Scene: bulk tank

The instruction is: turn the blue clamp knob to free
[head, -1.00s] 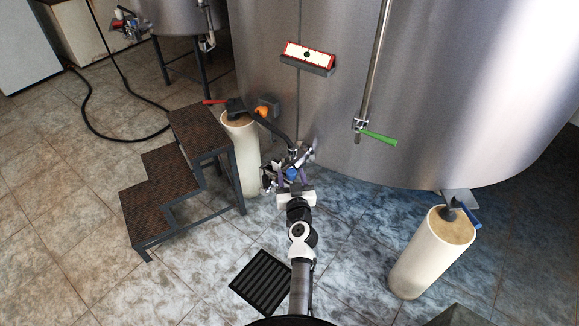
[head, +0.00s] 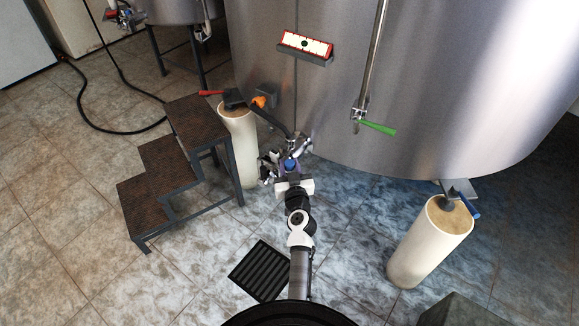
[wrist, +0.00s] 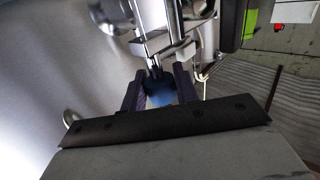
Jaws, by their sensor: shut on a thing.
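The blue clamp knob (head: 291,164) is at the tank's lower outlet fitting, low in front of the steel tank (head: 330,120). My gripper (head: 290,172) is at the knob, its purple fingers one on each side. In the wrist view the knob (wrist: 160,97) is a dark blue round shape between the two purple fingers of my gripper (wrist: 160,92), and it is partly hidden by the gripper's dark front edge. The gripper is shut on the knob. Metal clamp parts (wrist: 160,52) sit just beyond it. I cannot tell the knob's turn angle.
Brown steps (head: 165,160) and a cream post (head: 240,150) stand left of the arm. Another cream post (head: 430,245) stands at right. A black hose (head: 268,122) runs to the fitting. A floor drain (head: 261,271) lies near my base.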

